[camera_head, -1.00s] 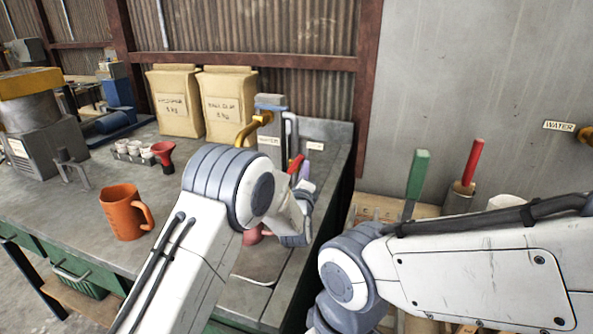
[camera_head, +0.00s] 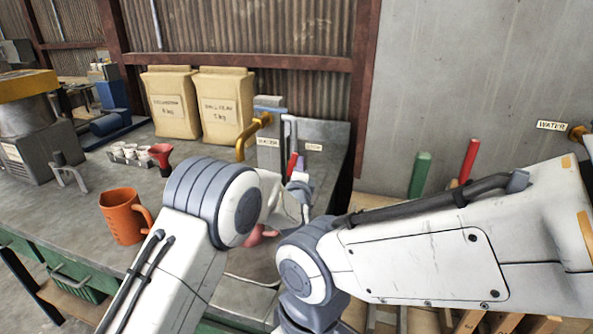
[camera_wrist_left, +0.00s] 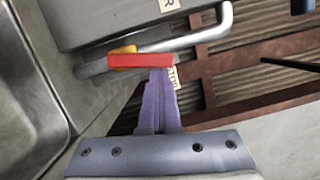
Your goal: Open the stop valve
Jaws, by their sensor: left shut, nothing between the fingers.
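The stop valve has a red lever handle (camera_head: 292,165), at the back right of the bench beside the grey pipe. In the left wrist view the red handle (camera_wrist_left: 140,60) lies across the picture, with a yellow part behind it, by a curved grey pipe (camera_wrist_left: 205,32). My left gripper (camera_head: 301,164) is at the valve, just right of the handle. Its purple fingers (camera_wrist_left: 159,78) are shut and empty, their tips right at the handle's lower edge. I cannot tell whether they touch it. A label (camera_wrist_left: 173,76) is partly hidden behind the fingers. My right gripper is out of view.
A yellow tap (camera_head: 253,132) stands left of the valve over the sink area. My right arm crosses the lower right.

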